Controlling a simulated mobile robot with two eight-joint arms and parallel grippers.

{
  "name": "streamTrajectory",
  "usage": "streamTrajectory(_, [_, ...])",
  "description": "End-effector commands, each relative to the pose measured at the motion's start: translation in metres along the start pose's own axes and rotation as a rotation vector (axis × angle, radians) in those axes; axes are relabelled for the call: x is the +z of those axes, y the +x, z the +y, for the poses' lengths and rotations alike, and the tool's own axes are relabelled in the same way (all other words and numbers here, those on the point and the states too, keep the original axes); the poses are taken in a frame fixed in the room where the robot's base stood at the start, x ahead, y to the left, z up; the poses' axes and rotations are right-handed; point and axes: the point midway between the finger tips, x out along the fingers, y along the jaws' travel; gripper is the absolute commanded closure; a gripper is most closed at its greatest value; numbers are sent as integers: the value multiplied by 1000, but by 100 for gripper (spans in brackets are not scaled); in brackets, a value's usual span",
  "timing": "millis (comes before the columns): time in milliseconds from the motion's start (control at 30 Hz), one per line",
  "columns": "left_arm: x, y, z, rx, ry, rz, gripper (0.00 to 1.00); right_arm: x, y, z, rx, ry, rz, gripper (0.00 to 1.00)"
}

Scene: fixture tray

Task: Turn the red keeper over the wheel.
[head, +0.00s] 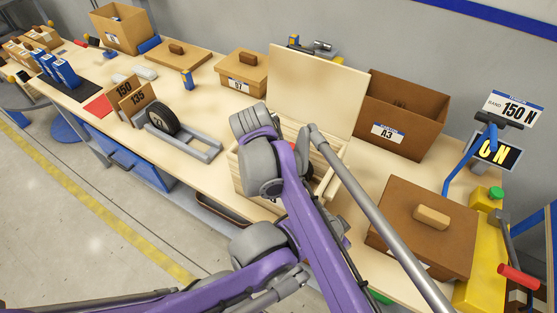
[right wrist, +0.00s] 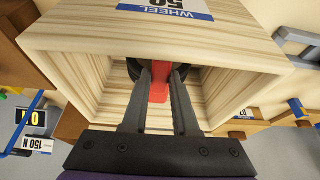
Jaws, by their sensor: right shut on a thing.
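In the right wrist view my right gripper (right wrist: 159,75) reaches into an open wooden box (right wrist: 75,40) and is shut on the red keeper (right wrist: 158,92). The keeper's red body shows between the two dark fingers. Part of a dark round wheel (right wrist: 133,69) shows behind the fingers; most of it is hidden. An upside-down label reading WHEEL 50 (right wrist: 168,8) is on the box. In the head view the wooden box (head: 240,176) with its raised lid (head: 315,85) is largely covered by my purple arm, which hides the right gripper. My left gripper is not visible.
Another wheel (head: 161,118) stands on a grey frame (head: 205,148) left of the box. A brown bin marked A3 (head: 420,115) and a lidded brown box (head: 410,225) stand to the right. A sign reads 150 N (head: 515,108).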

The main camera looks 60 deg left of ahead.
Motion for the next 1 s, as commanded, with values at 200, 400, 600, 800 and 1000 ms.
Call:
streamTrajectory(200, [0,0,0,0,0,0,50,1,0,0,-1,-1,-2,58])
streamTrajectory(400, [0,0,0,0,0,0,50,0,0,0,-1,-1,-1,43])
streamTrajectory(600, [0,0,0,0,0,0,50,0,-1,0,-1,-1,-1,43])
streamTrajectory(800, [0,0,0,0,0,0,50,0,-24,0,-1,-3,0,43])
streamTrajectory(1000, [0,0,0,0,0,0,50,0,-66,0,-1,-3,0,43])
